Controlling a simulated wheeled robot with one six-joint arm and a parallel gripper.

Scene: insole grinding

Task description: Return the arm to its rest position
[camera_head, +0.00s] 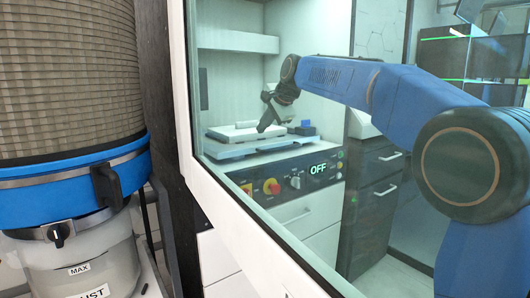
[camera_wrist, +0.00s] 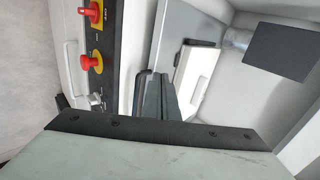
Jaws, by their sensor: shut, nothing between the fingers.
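My blue arm (camera_head: 400,92) reaches in from the right of the head view, seen through a glass pane. My gripper (camera_head: 264,124) is at its far end, pointing down beside a white block-like piece (camera_head: 236,131) on a grey-blue plate (camera_head: 235,151). In the wrist view the dark fingers of my gripper (camera_wrist: 153,95) are together with nothing between them. The white piece also shows there (camera_wrist: 199,70), just right of the fingers. Whether the fingertips touch the plate cannot be told.
A control panel with a red knob (camera_head: 271,186) and a display reading OFF (camera_head: 318,169) is on the front of the machine. A white-framed glass pane (camera_head: 250,215) stands in the foreground. A dust collector with a blue band (camera_head: 60,190) is at left. Dark drawers (camera_head: 380,190) stand behind my arm.

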